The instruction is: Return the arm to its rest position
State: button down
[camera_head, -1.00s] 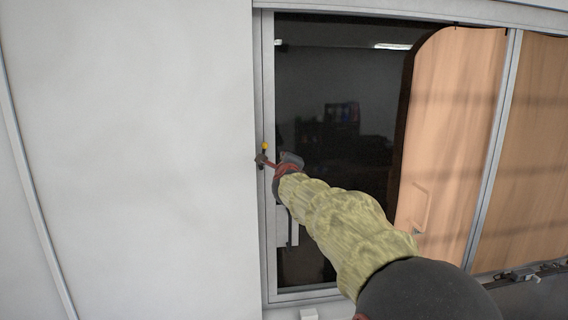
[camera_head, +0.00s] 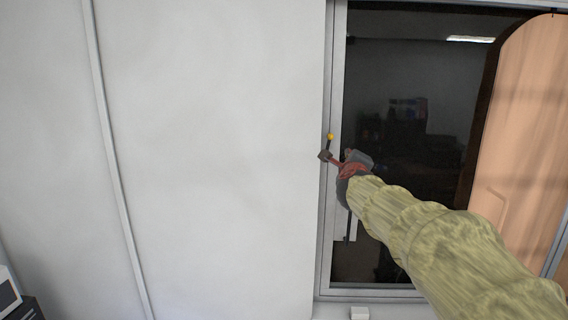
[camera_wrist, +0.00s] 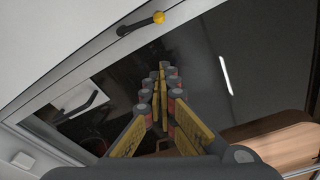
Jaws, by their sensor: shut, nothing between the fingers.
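My gripper (camera_head: 326,156) is at the end of my outstretched arm, which is covered in a yellow-green sleeve. In the head view its tip overlaps the left edge of the window frame, just below a small yellow knob (camera_head: 330,137). In the wrist view my gripper's fingers (camera_wrist: 163,72) come together with nothing between them. There the knob (camera_wrist: 158,17) sits on the end of a dark handle (camera_wrist: 137,25) on the frame, apart from the fingers. I cannot tell how far the fingertips are from the glass.
A dark glass window (camera_head: 420,70) is behind my arm, with a wooden panel (camera_head: 530,110) at right. A plain pale wall (camera_head: 210,150) fills the left and middle. A dark device (camera_head: 10,290) shows at the lower left corner.

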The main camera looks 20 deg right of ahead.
jog(key=s+a+f+n+g+y+b, duration=0.1)
jog(key=s+a+f+n+g+y, duration=0.2)
jog(key=a+f+n, duration=0.6)
jog(key=s+a+f+n+g+y+b, duration=0.1)
jog(key=s+a+f+n+y+b, duration=0.15)
jog(key=a+f+n+y, duration=0.6)
jog(key=s+a+f+n+g+h+b, duration=0.1)
jog(key=s+a+f+n+g+b, duration=0.1)
jog(key=s+f+b, duration=0.5)
jog(key=s+a+f+n+g+h+b, duration=0.1)
jog(key=s+f+n+b, duration=0.4)
jog(key=s+f, duration=1.1)
jog(key=s+a+f+n+g+h+b, duration=0.1)
jog(key=s+a+f+n+b, duration=0.3)
jog(key=s+f+b, duration=0.6)
jog(key=shift+s+f+g, duration=0.65)
jog(key=shift+f+g, duration=0.15)
jog(key=shift+f, duration=1)
